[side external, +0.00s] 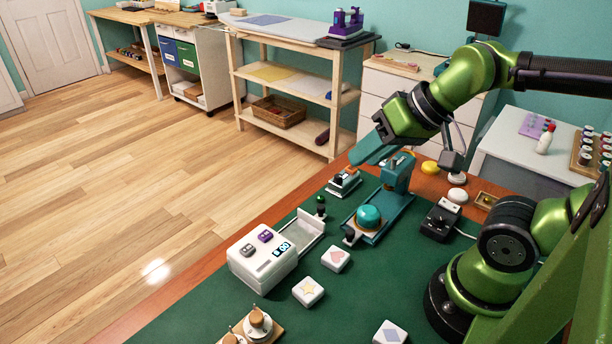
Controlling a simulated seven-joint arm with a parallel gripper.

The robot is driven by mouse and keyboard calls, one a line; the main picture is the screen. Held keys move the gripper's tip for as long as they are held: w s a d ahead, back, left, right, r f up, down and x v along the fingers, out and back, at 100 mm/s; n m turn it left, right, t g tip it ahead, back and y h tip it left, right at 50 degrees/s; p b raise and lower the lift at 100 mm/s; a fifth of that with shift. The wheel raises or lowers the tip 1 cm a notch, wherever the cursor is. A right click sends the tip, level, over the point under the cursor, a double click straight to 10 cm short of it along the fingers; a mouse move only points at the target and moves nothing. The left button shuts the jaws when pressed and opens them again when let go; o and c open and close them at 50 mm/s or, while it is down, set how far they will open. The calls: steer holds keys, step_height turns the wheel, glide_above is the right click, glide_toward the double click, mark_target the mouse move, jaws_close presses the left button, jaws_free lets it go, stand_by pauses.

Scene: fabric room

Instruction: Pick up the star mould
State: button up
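The star mould (308,292) is a small white block with a yellow star on its top face. It lies flat on the green mat, in front of the white box with buttons, with nothing touching it. A similar white block with a pink heart (335,259) lies just behind it to the right. Another with a blue diamond (390,333) lies at the bottom edge. My gripper (381,134) is high above the back of the table, far up and to the right of the star mould. A teal bar shows just below it; I cannot make out the finger gap.
A white box with buttons (262,262) stands left of the moulds. A teal press (398,172) stands behind them, below my gripper. A wooden holder (272,335) is at the front left. The green mat (335,310) is bare around the star mould.

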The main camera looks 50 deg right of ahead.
steer(key=o, duration=0.8)
steer(key=n+g+h, duration=0.2)
steer(key=n+g, duration=0.1)
steer(key=g, duration=0.4)
glide_above(312, 292)
step_height(312, 292, down, 8)
steer(key=f, duration=1)
steer(key=shift+s+f, duration=0.15)
steer(key=shift+s, duration=0.15)
steer(key=shift+w+f, duration=0.15)
steer(key=shift+f, duration=1.3)
steer(key=shift+w+f, duration=0.1)
steer(key=shift+f, duration=1.35)
